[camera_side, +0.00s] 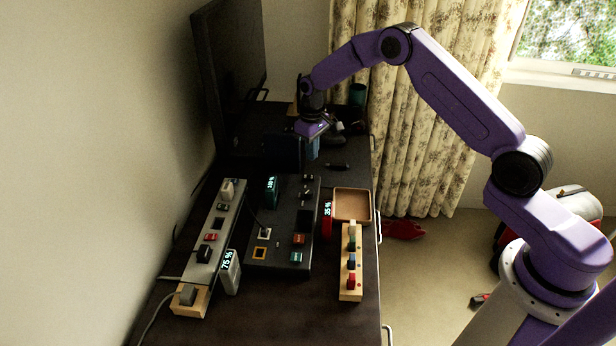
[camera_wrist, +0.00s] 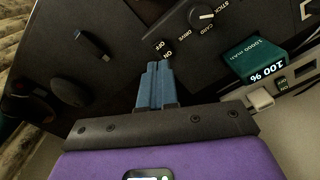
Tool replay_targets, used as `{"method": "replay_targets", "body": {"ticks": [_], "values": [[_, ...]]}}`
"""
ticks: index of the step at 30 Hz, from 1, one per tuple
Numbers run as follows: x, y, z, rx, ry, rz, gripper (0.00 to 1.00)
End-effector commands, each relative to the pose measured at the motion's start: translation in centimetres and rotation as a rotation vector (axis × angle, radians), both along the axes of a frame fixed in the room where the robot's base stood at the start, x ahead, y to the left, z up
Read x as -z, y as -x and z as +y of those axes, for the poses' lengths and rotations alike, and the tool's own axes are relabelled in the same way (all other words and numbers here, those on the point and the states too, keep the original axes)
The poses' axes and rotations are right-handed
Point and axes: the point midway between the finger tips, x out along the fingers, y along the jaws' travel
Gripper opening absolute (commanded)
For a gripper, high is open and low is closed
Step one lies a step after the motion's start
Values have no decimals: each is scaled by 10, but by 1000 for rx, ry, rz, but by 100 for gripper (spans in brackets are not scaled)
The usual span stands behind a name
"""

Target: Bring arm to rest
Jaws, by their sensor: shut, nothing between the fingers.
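My purple arm reaches from the right over the dark desk. My gripper (camera_side: 312,152) hangs above the back part of the desk, near the far end of a black panel (camera_side: 284,222). In the wrist view its two blue-grey fingers (camera_wrist: 155,84) are together with nothing between them. The fingertips point at the panel's ON and OFF labels, beside a CARD and DRIVE knob (camera_wrist: 206,15). I cannot tell the exact gap between the fingertips and the panel.
A teal power bank (camera_wrist: 255,58) reads 100 %. A dark USB stick (camera_wrist: 92,45) lies on the desk. A grey power strip (camera_side: 222,222) runs along the left. A wooden tray (camera_side: 352,190) and peg block (camera_side: 351,285) stand right. A dark screen (camera_side: 235,70) stands at the back.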

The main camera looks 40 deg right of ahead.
Motion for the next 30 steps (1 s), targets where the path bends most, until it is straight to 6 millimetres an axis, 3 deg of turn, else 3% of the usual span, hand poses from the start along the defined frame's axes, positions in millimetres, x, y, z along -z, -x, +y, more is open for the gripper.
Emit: {"method": "replay_targets", "body": {"ticks": [5, 11, 15, 21, 26, 30], "values": [[-7, 3, 7, -14, -1, -3, 0], [-48, 36, 48, -111, -2, -10, 0], [-85, 80, 80, -206, -4, -13, 0], [-127, 155, 109, -340, -7, -17, 0], [-153, 222, 117, -447, -9, -19, 0], [-169, 282, 113, -540, -12, -22, 0]]}}
